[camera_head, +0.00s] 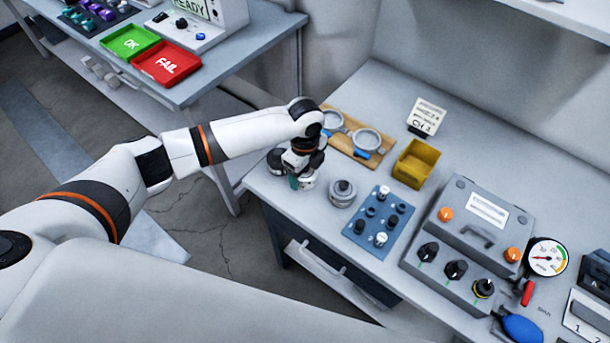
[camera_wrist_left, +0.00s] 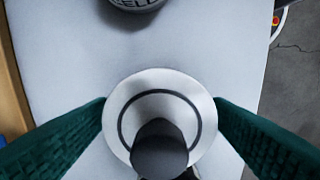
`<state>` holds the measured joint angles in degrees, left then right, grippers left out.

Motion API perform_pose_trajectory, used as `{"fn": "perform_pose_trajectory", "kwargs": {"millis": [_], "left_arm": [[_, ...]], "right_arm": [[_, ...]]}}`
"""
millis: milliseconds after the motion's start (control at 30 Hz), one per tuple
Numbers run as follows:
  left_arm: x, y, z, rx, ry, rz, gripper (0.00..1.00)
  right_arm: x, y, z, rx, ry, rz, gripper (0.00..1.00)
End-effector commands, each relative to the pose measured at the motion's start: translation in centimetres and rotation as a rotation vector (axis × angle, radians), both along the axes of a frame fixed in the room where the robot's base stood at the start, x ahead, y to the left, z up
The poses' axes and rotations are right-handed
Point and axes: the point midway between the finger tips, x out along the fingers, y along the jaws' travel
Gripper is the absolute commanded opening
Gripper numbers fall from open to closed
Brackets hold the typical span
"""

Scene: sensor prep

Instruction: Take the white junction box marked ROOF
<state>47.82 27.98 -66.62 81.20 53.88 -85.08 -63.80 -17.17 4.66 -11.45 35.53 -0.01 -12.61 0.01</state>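A round white piece (camera_wrist_left: 120,118) with a dark ring and a dark knob is centred in the left wrist view; I can read no ROOF mark on it. In the head view a bit of it (camera_head: 308,184) shows under my left gripper (camera_head: 300,181), which hides most of it. The green fingers (camera_wrist_left: 160,108) stand wide apart, one on each side of it, close to its rim; I cannot see clear contact. My right gripper is out of view.
Green OK (camera_head: 120,48) and red FAIL (camera_head: 166,75) trays lie on another table.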

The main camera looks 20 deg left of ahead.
Motion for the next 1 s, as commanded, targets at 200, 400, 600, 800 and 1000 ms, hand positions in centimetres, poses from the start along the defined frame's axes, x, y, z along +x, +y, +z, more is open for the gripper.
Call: {"fn": "perform_pose_trajectory", "kwargs": {"millis": [200, 400, 600, 800, 1000], "left_arm": [[0.0, 0.0, 0.0, 0.0, 0.0, 0.0, 0.36], [0.0, 0.0, 0.1, 0.0, -0.001, 0.0, 0.32], [0.1, 0.0, 0.3, -0.001, -0.002, 0.0, 0.32], [0.2, 0.0, 3.1, -0.002, -0.006, 0.0, 0.32], [0.1, 0.0, 7.2, -0.002, -0.005, 0.0, 0.32]], "right_arm": [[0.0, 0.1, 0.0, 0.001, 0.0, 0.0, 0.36], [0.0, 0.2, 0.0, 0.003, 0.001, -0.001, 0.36], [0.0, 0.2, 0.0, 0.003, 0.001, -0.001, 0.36], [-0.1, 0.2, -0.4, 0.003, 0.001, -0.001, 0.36], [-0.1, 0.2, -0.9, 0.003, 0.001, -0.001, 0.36]]}}
